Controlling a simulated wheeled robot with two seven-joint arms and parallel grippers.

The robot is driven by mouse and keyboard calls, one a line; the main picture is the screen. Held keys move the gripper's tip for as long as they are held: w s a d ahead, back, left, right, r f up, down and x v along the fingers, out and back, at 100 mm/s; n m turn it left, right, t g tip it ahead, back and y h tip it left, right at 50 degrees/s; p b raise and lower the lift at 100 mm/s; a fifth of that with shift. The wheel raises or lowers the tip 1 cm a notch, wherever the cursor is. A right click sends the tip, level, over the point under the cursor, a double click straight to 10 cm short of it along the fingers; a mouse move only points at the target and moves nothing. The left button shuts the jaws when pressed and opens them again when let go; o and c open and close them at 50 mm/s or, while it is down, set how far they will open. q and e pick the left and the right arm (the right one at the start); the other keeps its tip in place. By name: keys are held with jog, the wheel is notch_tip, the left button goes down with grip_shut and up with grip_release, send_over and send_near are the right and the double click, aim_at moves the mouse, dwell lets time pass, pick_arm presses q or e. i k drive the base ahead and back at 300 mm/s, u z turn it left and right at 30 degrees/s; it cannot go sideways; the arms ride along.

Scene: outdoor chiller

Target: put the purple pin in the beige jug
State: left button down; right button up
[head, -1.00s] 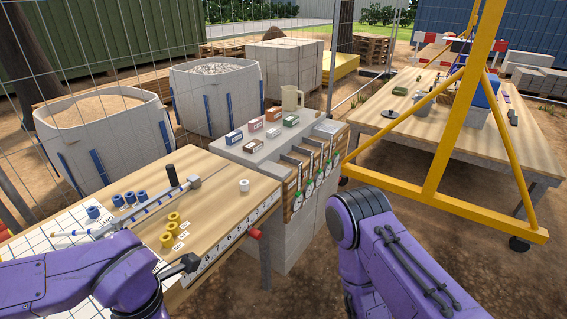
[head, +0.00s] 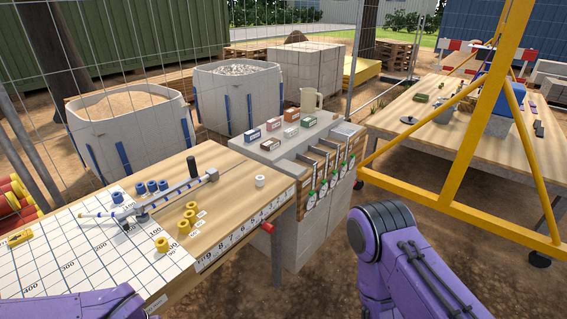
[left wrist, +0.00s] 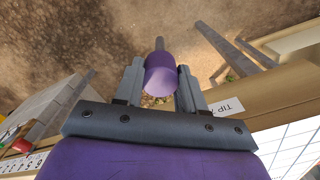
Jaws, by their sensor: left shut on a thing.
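The purple pin (left wrist: 160,82) shows in the left wrist view, a purple cylinder with a thin grey end pointing away from the palm. My left gripper (left wrist: 158,72) is shut on it, a finger on each side, with dirt ground and a table edge beyond. The beige jug (head: 311,101) stands upright with its handle to the right, at the back of the grey block stand in the head view. Its inside cannot be seen. In the head view only part of my left arm shows at bottom left; that gripper and the pin are out of frame. My right gripper is not in view.
Several small boxes (head: 270,143) stand in front of the jug on the grey stand (head: 262,154). The wooden table (head: 235,185) holds a caliper-like tool and blue and yellow rings. A yellow frame (head: 455,205) rises at right before another table (head: 410,139).

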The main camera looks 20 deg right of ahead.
aim_at(308, 110)
jog(key=z, duration=1.55)
jog(key=i, duration=2.85)
jog(key=u, duration=0.6)
